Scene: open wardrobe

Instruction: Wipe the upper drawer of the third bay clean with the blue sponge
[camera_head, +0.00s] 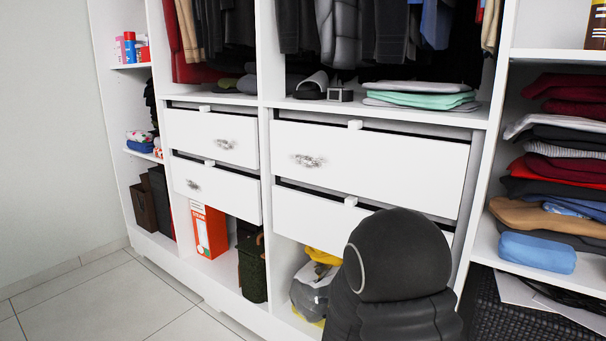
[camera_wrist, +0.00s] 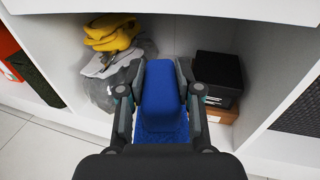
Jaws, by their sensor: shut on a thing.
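In the wrist view my gripper (camera_wrist: 160,92) is shut on the blue sponge (camera_wrist: 162,119), which sits between its two fingers. The gripper is in front of the open bottom compartment below the drawers. In the head view a dark rounded part of my arm is at the lower middle, and the gripper and sponge are hidden. The drawer's inside is not visible.
The lower drawer (camera_head: 312,215) is partly behind my arm. A yellow item (camera_wrist: 110,33), a grey bag (camera_wrist: 113,88) and a black box (camera_wrist: 219,78) are in the bottom compartment. Folded clothes (camera_head: 420,97) lie above the drawers. Tiled floor (camera_head: 100,300) is clear at left.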

